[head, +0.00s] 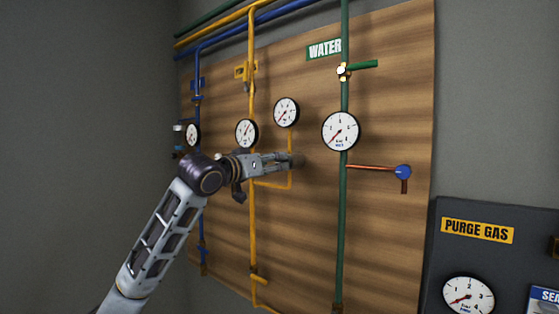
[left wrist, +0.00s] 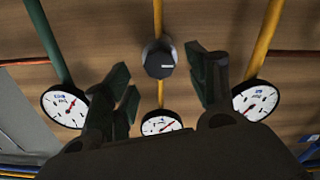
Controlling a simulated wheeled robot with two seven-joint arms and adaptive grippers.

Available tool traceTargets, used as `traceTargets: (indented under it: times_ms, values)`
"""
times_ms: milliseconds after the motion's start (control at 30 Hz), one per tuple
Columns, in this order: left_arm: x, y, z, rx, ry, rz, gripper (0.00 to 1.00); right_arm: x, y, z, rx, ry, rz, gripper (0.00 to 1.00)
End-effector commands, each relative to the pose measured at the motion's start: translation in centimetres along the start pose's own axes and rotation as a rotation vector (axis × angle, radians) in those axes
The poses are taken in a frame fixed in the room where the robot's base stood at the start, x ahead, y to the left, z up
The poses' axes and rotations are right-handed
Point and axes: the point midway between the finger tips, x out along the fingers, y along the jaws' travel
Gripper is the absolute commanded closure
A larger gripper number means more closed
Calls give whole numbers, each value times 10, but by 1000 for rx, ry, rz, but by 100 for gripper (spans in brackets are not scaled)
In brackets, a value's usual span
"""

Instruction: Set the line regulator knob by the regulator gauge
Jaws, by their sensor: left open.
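The regulator knob (left wrist: 158,58) is a dark round knob with a white mark on its face, on a thin yellow pipe against the wooden board. In the left wrist view it lies between the spread fingers of my left gripper (left wrist: 160,84), towards their tips, with gaps to both sides. In the head view my left gripper (head: 291,160) reaches the board at the yellow branch pipe and largely hides the knob. The small gauge (head: 286,112) on that branch sits just above the gripper; it also shows in the left wrist view (left wrist: 161,122), partly cut by the gripper body. My right gripper is not in view.
A yellow-line gauge (head: 246,132) and a water gauge (head: 341,130) flank the branch. A copper pipe with a blue valve (head: 402,172) sticks out at right. A yellow valve (head: 259,280) is lower down. A purge gas panel (head: 478,231) stands at lower right.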

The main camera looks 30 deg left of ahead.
Motion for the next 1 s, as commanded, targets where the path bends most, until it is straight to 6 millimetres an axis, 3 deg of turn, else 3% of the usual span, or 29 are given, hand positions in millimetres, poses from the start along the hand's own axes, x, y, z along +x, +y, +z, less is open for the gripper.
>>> traceTargets:
  times_ms: [400, 800, 1000]
  values:
    - [36, 0, -1, -1, 0, 0, 42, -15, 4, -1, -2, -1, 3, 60]
    - [40, 0, 0, 0, 0, 0, 42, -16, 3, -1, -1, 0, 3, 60]
    - [40, 0, 0, 0, 0, 0, 65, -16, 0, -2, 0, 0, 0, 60]
